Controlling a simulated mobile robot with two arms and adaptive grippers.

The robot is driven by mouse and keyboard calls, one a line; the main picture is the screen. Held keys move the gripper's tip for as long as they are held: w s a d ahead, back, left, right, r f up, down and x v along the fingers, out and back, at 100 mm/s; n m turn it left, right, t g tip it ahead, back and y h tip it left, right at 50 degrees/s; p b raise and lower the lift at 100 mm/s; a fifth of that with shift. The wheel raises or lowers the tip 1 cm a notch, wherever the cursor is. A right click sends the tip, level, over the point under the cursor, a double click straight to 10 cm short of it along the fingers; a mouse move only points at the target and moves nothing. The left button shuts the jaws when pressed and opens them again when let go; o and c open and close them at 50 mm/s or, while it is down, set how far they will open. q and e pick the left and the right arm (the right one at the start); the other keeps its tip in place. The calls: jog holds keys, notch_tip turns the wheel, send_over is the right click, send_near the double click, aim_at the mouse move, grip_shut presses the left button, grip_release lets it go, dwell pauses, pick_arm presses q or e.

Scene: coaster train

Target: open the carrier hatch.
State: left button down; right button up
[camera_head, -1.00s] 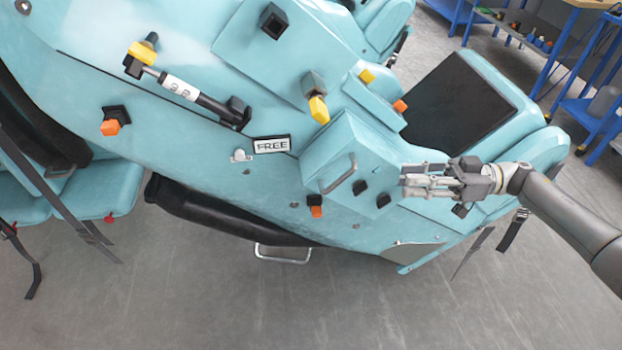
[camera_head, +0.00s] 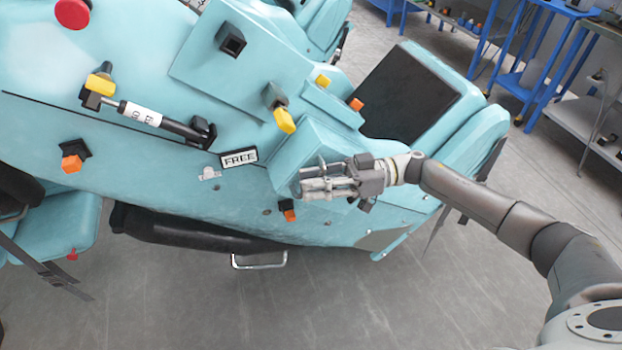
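The light blue carrier (camera_head: 170,175) fills the left and middle of the head view. A raised blue box (camera_head: 296,140) on its side is probably the hatch and looks closed. Its metal handle, mostly hidden now, is at the front of this box, where my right gripper (camera_head: 304,189) is. The fingers point left and overlap the handle area. I cannot tell whether they touch the handle or how far apart they are. My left gripper is not in view.
A white "FREE" label (camera_head: 239,158), a black strut (camera_head: 157,119) and yellow-tipped (camera_head: 284,120) and orange-tipped (camera_head: 73,163) knobs sit on the carrier. A black seat pad (camera_head: 410,95) lies behind the box. Blue shelving (camera_head: 530,80) stands at upper right; the grey floor (camera_head: 420,300) in front is clear.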

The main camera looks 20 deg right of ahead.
jog(key=shift+a, duration=0.35)
grip_shut()
jog(key=shift+d, duration=0.1)
